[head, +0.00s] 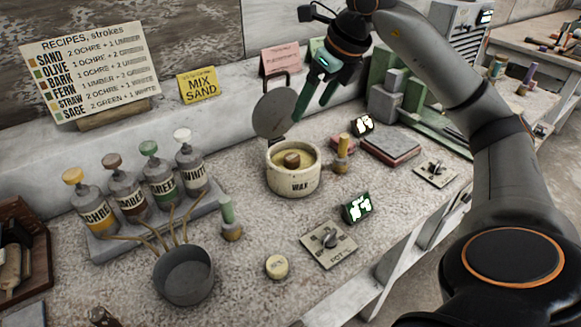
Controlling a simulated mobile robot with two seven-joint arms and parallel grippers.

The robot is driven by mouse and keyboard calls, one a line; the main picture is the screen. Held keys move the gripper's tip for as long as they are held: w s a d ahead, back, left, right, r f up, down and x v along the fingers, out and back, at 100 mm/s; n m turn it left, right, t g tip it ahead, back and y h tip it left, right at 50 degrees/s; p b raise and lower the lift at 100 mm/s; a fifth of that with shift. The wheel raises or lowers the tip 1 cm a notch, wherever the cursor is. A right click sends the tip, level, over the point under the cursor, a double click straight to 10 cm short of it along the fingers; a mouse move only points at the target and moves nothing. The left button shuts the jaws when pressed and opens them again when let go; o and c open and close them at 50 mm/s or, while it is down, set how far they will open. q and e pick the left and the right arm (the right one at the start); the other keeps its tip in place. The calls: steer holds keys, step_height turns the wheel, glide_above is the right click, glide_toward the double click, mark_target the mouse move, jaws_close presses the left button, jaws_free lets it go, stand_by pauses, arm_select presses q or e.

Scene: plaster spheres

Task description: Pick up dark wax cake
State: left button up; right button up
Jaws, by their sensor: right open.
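A small dark brown piece (292,160), which looks like the dark wax cake, sits in the yellowish contents of the round cream pot marked WAX (292,184). The pot's grey round lid (275,112) stands raised at its back left. My right gripper (316,103) hangs open above and behind the pot, right of the lid, with nothing seen between its fingers. It is apart from the brown piece. A pale round cake or disc (277,266) lies on the bench in front of the pot. My left gripper is out of view.
A grey pan (184,275), a green-topped post (229,219) and a rack of capped bottles (125,192) are to the left. A dial plate (328,243) and lit display (357,207) lie front right.

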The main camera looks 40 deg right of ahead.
step_height(320, 180, down, 4)
steer(key=b, duration=0.5)
glide_toward(292, 157)
steer(key=f, duration=0.2)
steer(key=shift+w+a+f, duration=0.3)
steer(key=shift+w+a, duration=0.05)
steer(key=shift+w+f, duration=0.2)
steer(key=shift+f, duration=0.15)
steer(key=x, duration=0.5)
steer(key=shift+w+d, duration=0.15)
steer(key=shift+d, duration=0.2)
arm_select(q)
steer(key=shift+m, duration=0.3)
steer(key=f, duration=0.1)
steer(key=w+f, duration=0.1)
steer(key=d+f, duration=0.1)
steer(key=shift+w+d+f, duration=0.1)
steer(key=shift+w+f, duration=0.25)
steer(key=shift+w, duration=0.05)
arm_select(e)
steer(key=shift+c, duration=0.3)
jaws_close()
